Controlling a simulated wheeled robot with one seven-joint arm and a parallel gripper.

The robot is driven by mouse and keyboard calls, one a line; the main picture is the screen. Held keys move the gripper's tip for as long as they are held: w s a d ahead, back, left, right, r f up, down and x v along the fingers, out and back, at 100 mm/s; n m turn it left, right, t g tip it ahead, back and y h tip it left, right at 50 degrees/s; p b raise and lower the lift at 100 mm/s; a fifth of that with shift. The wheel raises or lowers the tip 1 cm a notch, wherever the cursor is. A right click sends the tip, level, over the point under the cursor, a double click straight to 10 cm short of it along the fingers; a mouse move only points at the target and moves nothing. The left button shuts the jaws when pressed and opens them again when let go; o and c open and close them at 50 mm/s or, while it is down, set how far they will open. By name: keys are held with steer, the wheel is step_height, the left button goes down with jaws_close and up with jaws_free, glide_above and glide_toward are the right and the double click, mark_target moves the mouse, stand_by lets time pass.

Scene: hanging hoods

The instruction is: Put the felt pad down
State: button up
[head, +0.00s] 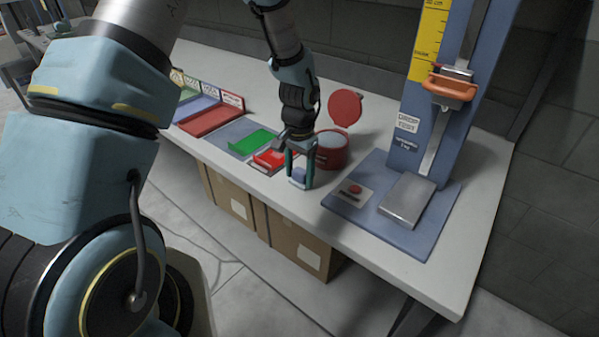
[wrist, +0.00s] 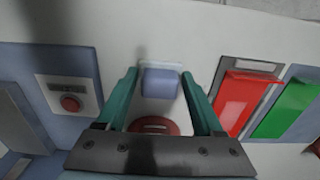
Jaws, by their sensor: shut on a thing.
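The felt pad appears to be the small blue-grey block (wrist: 160,83) between my fingertips in the wrist view, with a pale strip along its far edge. It also shows low between the fingers in the head view (head: 298,175). My gripper (head: 299,181) points down near the front edge of the white bench (head: 400,262), shut on the pad. In the wrist view my gripper (wrist: 160,82) has a finger at each side of it. I cannot tell whether the pad touches the bench.
A round red tin (head: 332,150) with its red lid (head: 345,108) raised stands just behind my gripper. Red (head: 272,159) and green (head: 250,143) trays lie to the left. A blue test stand (head: 405,225) with a red button (head: 354,188) and metal block (head: 407,200) stands right.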

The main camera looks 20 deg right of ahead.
mark_target(300, 172)
steer(key=o, duration=1.3)
steer(key=shift+f, duration=0.1)
step_height(300, 172, up, 12)
steer(key=b, duration=0.4)
steer(key=s+a+n, duration=0.2)
steer(key=a+n, duration=0.3)
steer(key=a, duration=1)
steer(key=s+a+r+n+t, duration=0.1)
steer(key=a+n, duration=0.5)
steer(key=a, duration=0.9)
steer(key=shift+s+r+t, duration=0.3)
steer(key=shift+s, duration=0.1)
